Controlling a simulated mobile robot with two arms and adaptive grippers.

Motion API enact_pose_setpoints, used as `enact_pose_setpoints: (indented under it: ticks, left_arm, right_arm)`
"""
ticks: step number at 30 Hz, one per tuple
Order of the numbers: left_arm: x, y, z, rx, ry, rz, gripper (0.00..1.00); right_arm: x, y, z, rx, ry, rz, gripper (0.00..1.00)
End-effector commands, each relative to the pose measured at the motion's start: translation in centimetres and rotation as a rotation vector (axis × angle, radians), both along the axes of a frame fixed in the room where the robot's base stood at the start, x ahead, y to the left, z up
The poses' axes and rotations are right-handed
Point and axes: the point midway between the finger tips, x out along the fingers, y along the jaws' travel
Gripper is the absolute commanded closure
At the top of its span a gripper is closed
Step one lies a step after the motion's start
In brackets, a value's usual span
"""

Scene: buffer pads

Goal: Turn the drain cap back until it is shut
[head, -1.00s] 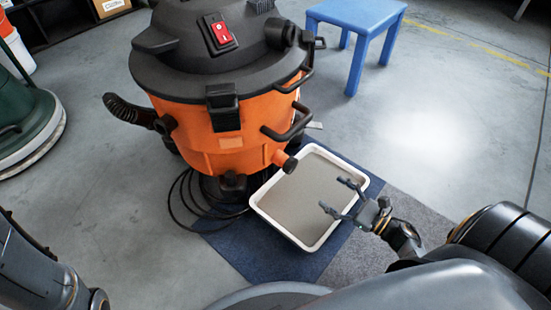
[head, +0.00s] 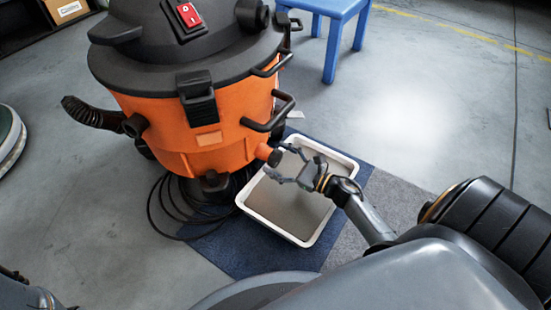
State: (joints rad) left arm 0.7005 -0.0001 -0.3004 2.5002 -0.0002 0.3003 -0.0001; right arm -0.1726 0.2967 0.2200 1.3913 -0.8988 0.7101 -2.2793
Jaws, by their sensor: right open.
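The drain cap (head: 274,158) is a small dark knob on the end of a short orange spout, low on the right side of the orange and black wet vacuum (head: 190,125). My right gripper (head: 276,164) is open, with its fingertips right at the cap, one finger above and one below it. I cannot tell whether the fingers touch it. How far the cap is turned does not show. My left arm shows only as a piece at the bottom left edge; its gripper is out of view.
A white-rimmed tray (head: 249,211) with a grey-brown surface inside lies below the spout, on a blue mat (head: 225,258). A black cable (head: 160,215) coils left of it. A blue stool (head: 334,45) stands behind. Grey floor is clear to the right.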

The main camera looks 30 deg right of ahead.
Motion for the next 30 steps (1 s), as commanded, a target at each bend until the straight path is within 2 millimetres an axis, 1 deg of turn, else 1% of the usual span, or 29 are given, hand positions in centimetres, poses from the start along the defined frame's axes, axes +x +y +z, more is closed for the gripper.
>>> enact_pose_setpoints:
  ticks: [1, 4, 12, 13, 14, 15, 17, 18, 20, 21, 30]
  left_arm:
    - [-0.01, -0.01, -0.32, 0.0, 0.0, 0.0, 0.24]
    - [-0.01, -0.01, -0.41, 0.0, -0.001, 0.0, 0.24]
    - [-0.02, -0.02, -0.37, 0.001, -0.001, 0.0, 0.24]
    - [-0.02, -0.02, -0.37, 0.001, -0.001, 0.0, 0.24]
    - [-0.02, -0.02, -0.37, 0.001, -0.001, 0.0, 0.24]
    - [-0.02, -0.02, -0.37, 0.001, -0.001, 0.0, 0.24]
    - [-0.02, -0.02, -0.37, 0.001, 0.0, 0.0, 0.24]
    - [-0.02, -0.02, -0.37, 0.001, 0.0, 0.0, 0.24]
    - [-0.02, -0.02, -0.37, 0.001, 0.0, 0.0, 0.24]
    - [-0.02, -0.02, -0.37, 0.001, 0.0, 0.0, 0.24]
    - [0.0, -0.01, -0.21, 0.001, 0.0, 0.0, 0.24]
  right_arm:
    - [0.39, 0.14, -0.1, -0.002, -0.001, 0.001, 0.24]
    - [0.83, 0.33, -0.01, -0.002, -0.001, 0.0, 0.24]
    - [0.93, 0.38, 0.05, -0.001, 0.0, 0.0, 0.24]
    - [0.92, 0.36, 0.06, -0.001, 0.0, 0.0, 0.28]
    - [0.92, 0.37, 0.05, -0.001, 0.001, 0.0, 0.34]
    - [0.91, 0.37, 0.05, -0.001, 0.001, 0.0, 0.42]
    - [0.91, 0.37, 0.04, -0.001, 0.0, 0.0, 0.55]
    - [0.9, 0.36, 0.04, -0.001, 0.0, 0.0, 0.63]
    - [0.9, 0.36, 0.04, -0.001, 0.0, 0.0, 0.75]
    - [0.9, 0.36, 0.04, -0.001, 0.0, 0.0, 0.79]
    - [0.9, 0.35, 0.08, 0.029, 0.013, 0.0, 0.79]
